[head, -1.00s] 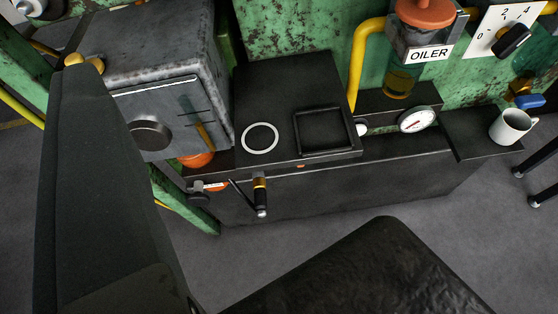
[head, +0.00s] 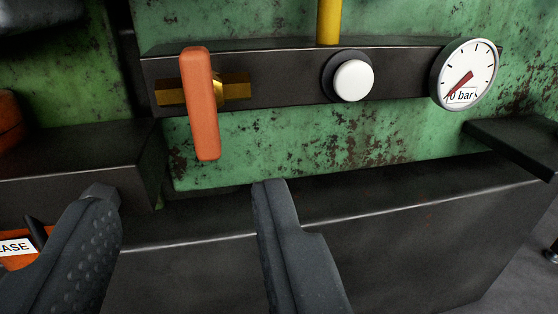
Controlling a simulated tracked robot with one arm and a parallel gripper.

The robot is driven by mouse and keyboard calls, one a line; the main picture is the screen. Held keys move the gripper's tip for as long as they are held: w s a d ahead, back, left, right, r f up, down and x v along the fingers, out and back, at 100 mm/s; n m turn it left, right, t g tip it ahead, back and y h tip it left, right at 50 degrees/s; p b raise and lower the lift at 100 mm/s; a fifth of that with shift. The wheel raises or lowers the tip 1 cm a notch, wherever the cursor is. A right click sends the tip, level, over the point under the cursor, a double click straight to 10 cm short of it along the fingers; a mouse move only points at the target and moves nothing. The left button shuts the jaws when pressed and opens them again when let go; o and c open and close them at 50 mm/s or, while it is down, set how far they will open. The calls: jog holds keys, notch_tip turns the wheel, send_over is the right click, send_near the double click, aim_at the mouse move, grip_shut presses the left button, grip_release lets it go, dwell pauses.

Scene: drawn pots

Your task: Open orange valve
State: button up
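The orange valve handle (head: 201,104) hangs upright, pointing down, across a brass valve body (head: 235,89) on a dark rail. My gripper (head: 185,190) is open and empty. Its two dark fingers stand apart in the lower left and middle of the view. The handle shows above the gap between the fingertips, and no finger covers it. The fingers appear apart from the handle.
Right of the valve are a white push button (head: 352,80) and a gauge (head: 466,76) marked bar, its needle pointing low. A yellow pipe (head: 329,20) rises above the rail. A dark bench (head: 400,225) runs below. A partly hidden label (head: 16,247) is at lower left.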

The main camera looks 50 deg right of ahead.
aim_at(199, 104)
jog(key=b+x, duration=0.4)
jog(key=x, duration=0.9)
jog(key=shift+w+d+f, duration=0.1)
jog(key=shift+w+f, duration=0.1)
jog(key=shift+w, duration=0.1)
grip_shut()
